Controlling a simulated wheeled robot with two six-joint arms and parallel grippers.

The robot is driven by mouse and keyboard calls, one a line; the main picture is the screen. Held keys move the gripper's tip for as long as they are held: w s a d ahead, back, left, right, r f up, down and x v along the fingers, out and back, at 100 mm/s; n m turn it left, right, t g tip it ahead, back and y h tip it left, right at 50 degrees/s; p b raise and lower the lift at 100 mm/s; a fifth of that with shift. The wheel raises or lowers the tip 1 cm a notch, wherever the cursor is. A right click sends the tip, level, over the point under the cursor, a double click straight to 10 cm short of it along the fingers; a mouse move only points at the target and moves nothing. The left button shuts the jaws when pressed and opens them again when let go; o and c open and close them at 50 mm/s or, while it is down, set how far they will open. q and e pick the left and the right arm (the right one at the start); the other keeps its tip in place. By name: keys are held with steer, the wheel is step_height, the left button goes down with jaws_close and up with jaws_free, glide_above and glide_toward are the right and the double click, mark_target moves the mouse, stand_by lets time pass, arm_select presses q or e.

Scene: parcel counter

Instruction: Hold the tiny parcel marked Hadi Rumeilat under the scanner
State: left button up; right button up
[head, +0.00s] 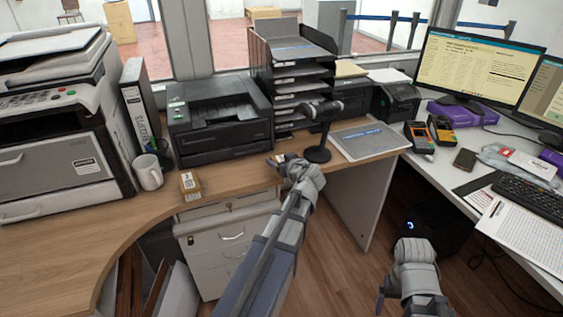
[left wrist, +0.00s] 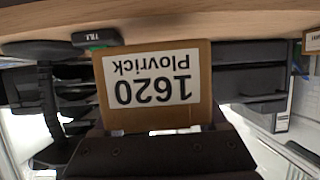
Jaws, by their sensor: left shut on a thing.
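My left gripper (head: 284,163) is shut on a tiny brown parcel (left wrist: 202,105) at the counter's front edge. In the left wrist view its white label appears upside down and reads "1620 Plovrick"; I see no Hadi Rumeilat name on that face. In the head view the parcel is mostly hidden by the gripper. The black scanner (head: 321,110) stands on a round base just right of the gripper, its head higher than the parcel.
A white mug (head: 148,172) and a black printer (head: 219,117) stand left of the scanner. A stacked tray rack (head: 291,75) is behind it. The wooden counter (head: 65,230) is clear at the left front.

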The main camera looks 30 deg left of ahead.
arm_select(q)
steer(key=w+a, duration=0.4)
steer(key=a, duration=0.1)
steer(key=shift+w+a, duration=0.25)
steer(key=shift+a, duration=0.05)
steer(key=shift+s+d, duration=0.1)
